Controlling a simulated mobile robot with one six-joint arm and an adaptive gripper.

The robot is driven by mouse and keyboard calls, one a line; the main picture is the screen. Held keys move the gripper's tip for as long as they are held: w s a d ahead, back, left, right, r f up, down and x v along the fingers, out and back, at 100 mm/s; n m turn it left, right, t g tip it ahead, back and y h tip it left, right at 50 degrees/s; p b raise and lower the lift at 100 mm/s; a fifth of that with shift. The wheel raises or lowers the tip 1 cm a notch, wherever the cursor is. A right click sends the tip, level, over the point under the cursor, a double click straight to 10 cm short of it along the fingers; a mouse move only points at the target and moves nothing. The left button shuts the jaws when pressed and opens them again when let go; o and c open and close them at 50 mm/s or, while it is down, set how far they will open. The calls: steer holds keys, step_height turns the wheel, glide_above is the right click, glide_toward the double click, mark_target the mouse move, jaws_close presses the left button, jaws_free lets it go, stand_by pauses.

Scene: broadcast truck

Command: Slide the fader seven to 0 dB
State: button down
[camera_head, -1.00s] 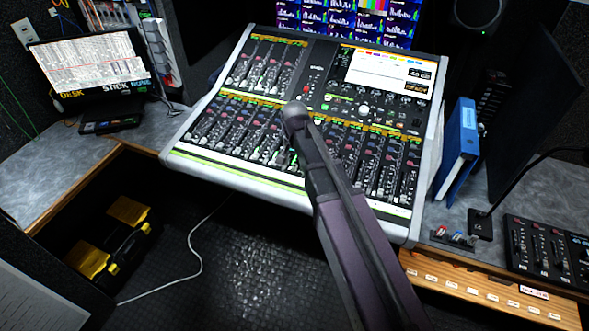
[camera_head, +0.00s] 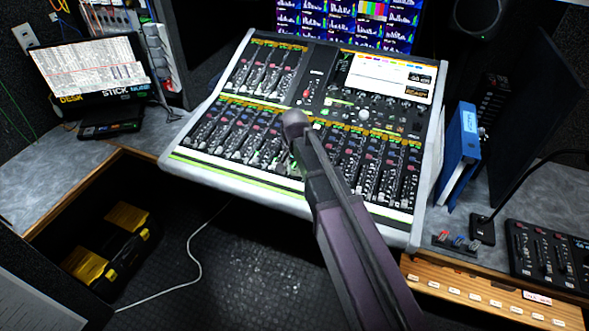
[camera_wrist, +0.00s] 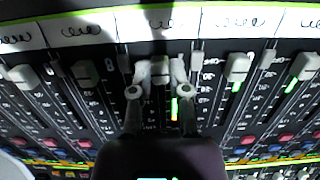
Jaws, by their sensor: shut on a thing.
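The mixing console (camera_head: 184,158) fills the middle of the head view, with rows of faders. In the wrist view my gripper (camera_wrist: 160,76) is shut on a pale fader cap (camera_wrist: 160,70), one finger on each side. The cap sits at the end of its slot close to the white label strip (camera_wrist: 183,21). A mark like an 8 stands beside the neighbouring fader cap (camera_wrist: 84,73) to its left; the held fader's own number is not readable. In the head view my arm hides the fingertips and the held cap.
Another fader cap (camera_wrist: 238,68) stands close to the right of my gripper. A blue binder (camera_head: 459,158) and a small control panel (camera_head: 545,250) are right of the console. A laptop-like screen (camera_head: 90,68) stands at the left.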

steer(key=w, duration=0.2)
steer(key=w+d, duration=0.1)
steer(key=w, duration=0.1)
steer(key=w+d+r+p, duration=0.1)
steer(key=w, duration=0.1)
steer(key=shift+w+d, duration=0.2)
steer(key=shift+w, duration=0.2)
steer(key=c, duration=0.6)
jaws_free()
steer(key=shift+d, duration=0.1)
steer(key=shift+s, duration=0.15)
